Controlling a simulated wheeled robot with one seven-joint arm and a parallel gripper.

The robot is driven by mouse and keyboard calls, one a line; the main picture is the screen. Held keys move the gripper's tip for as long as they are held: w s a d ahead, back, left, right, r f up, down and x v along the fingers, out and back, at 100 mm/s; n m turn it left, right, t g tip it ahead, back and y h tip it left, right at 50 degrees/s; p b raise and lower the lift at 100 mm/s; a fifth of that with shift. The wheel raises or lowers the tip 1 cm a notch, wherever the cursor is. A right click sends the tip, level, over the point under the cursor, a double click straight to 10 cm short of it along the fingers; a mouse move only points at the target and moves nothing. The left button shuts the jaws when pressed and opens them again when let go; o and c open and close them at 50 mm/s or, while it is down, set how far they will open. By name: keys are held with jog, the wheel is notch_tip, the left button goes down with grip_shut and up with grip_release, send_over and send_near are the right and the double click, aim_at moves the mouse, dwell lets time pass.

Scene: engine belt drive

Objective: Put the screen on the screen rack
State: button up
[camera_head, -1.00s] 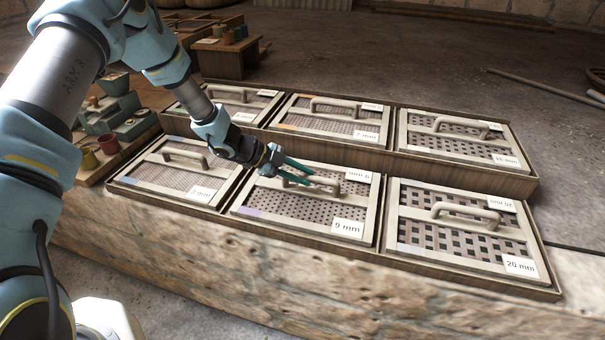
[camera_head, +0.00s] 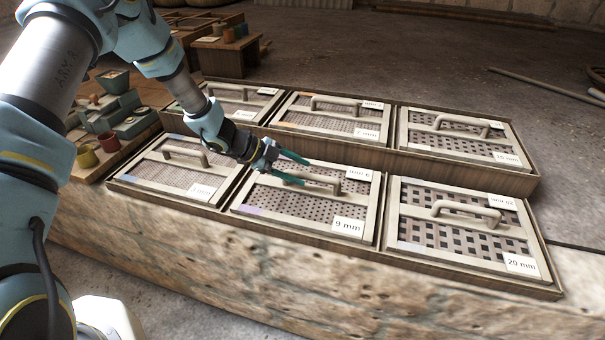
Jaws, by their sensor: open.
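Several framed screens with pale handles and size labels lie in the wooden screen rack (camera_head: 400,264), in two rows. The 9 mm screen (camera_head: 290,206) is in the front row, middle. The 20 mm screen (camera_head: 465,245) is front right, and a finer screen (camera_head: 165,176) is front left. The back row holds a fine screen (camera_head: 325,124) in the middle and a 15 or 16 mm screen (camera_head: 460,145) on the right; its label is too small to be sure. My gripper (camera_head: 297,170) is open and empty, its green fingers at the 9 mm screen's handle (camera_head: 316,180). Contact cannot be told.
The rack stands on a rough stone block (camera_head: 210,255). To the left is a tray with a scale (camera_head: 118,118) and small pots (camera_head: 88,156). A low wooden table (camera_head: 227,55) stands behind. Open floor lies at the back right, with a long pole (camera_head: 545,85).

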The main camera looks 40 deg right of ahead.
jog(key=w+a+r+n+t+b, duration=0.2)
jog(key=w+a+r+n+t, duration=0.65)
jog(key=w+a, duration=0.6)
jog(key=w+a+r+n+t+y, duration=0.1)
jog(key=w+a+r+n+y, duration=0.15)
jog(key=a, duration=0.25)
jog(key=w+a+r+n+t+y, duration=0.1)
jog(key=w+a+r+n+t, duration=0.15)
jog(key=w+a, duration=0.2)
jog(key=s+a+r+n+y, duration=0.1)
jog(key=s+a+n+y, duration=0.1)
jog(key=a+n, duration=0.35)
jog(key=s+a+r+n+y, duration=0.1)
jog(key=a+n+y, duration=0.1)
jog(key=a, duration=0.7)
jog(key=s+a+n+g, duration=0.2)
jog(key=s+a+n, duration=0.2)
jog(key=s, duration=0.3)
jog(key=s+a+n+g+y, duration=0.1)
jog(key=s+a+n+g, duration=0.1)
jog(key=s+a+n, duration=0.3)
jog(key=s, duration=0.3)
jog(key=shift+s+a+r+n, duration=0.2)
jog(key=shift+a+r+n, duration=0.05)
jog(key=shift+r+n, duration=0.15)
